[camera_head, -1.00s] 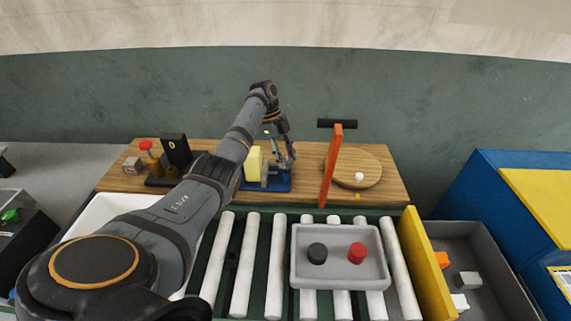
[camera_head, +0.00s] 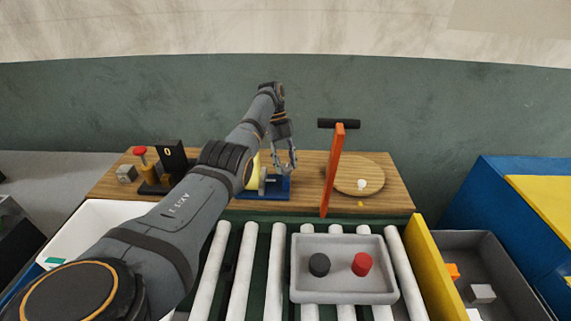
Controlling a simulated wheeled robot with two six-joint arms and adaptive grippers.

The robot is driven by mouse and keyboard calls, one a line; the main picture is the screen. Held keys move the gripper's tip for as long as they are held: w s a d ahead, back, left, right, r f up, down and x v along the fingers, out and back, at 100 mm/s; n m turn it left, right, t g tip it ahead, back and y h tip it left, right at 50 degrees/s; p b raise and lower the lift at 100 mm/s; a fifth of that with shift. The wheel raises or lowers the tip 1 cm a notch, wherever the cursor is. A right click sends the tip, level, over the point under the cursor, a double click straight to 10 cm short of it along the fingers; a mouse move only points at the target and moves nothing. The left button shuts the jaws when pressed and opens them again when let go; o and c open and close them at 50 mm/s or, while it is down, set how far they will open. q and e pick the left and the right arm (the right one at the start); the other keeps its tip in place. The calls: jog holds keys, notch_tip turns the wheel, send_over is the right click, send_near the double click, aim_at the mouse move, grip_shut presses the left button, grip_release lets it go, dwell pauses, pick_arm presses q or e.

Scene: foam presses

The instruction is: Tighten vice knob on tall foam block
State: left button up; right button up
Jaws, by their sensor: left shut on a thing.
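The blue vice (camera_head: 276,195) sits on the wooden board, with a grey jaw (camera_head: 270,185) on top. The tall yellow foam block (camera_head: 255,172) stands upright beside the jaw, partly hidden behind my arm. My left gripper (camera_head: 289,168) points down at the vice's right side and is shut on the vice knob. The fingers mostly hide the knob. My right gripper is out of view.
An orange lever press (camera_head: 332,172) with a black handle and a round wooden plate (camera_head: 362,172) stands to the right. A grey tray (camera_head: 344,290) with a black and a red knob lies on white rollers. A red-topped device (camera_head: 141,158) stands at left.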

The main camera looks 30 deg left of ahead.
pick_arm(q)
jog(key=o, duration=1.2)
jog(key=shift+c, duration=0.2)
